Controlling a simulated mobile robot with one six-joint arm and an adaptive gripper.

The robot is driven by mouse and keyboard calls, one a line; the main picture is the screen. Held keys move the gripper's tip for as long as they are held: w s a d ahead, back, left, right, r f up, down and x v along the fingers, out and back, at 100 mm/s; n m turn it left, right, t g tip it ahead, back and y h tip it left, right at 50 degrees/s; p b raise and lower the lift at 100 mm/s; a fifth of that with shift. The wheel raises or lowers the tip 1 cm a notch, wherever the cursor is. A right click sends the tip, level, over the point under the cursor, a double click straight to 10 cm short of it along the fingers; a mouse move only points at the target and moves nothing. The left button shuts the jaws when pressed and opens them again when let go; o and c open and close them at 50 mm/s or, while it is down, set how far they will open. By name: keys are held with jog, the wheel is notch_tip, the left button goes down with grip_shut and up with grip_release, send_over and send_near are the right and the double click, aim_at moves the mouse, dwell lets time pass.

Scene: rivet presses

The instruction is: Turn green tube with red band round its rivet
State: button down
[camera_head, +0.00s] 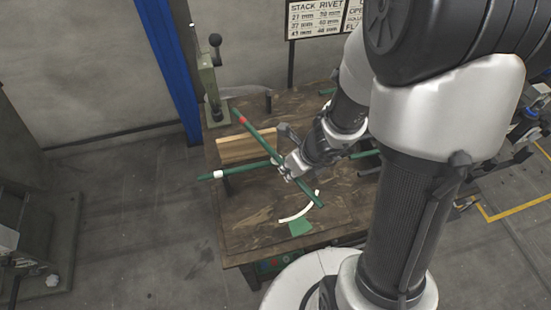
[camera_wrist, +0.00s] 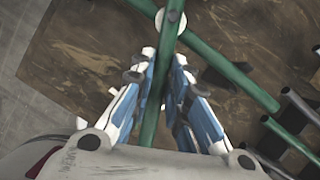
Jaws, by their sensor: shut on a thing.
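The green tube with the red band (camera_head: 307,190) runs from the upper left, where its red band shows, down to the lower right. It crosses a second green tube with a white band (camera_head: 205,177), which lies more level. My gripper (camera_head: 284,171) is at the tube just below the crossing. In the wrist view, my gripper (camera_wrist: 163,75) has its blue and white fingers on both sides of the green tube (camera_wrist: 150,120) and is shut on it. A pale round rivet head (camera_wrist: 171,20) shows at the crossing just beyond the fingertips. No red band shows in the wrist view.
The wooden table (camera_head: 240,232) carries a white curved strip (camera_head: 299,208) and a green patch (camera_head: 299,228) near the lower tube end. A lever press (camera_head: 210,85) stands at the back left corner, close to the red-band end. A sign (camera_head: 317,18) hangs behind.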

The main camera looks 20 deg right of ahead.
jog(key=shift+s+a+m+h+b, duration=0.15)
jog(key=shift+a+m+b, duration=0.15)
jog(key=shift+m, duration=0.2)
jog(key=shift+w+a+m+h+b, duration=0.1)
jog(key=shift+a+m+h+b, duration=0.15)
jog(key=shift+m, duration=0.25)
jog(key=shift+s, duration=0.1)
jog(key=c, duration=1.5)
grip_release()
jog(key=shift+a, duration=0.1)
jog(key=shift+o, duration=0.2)
jog(key=shift+r, duration=0.1)
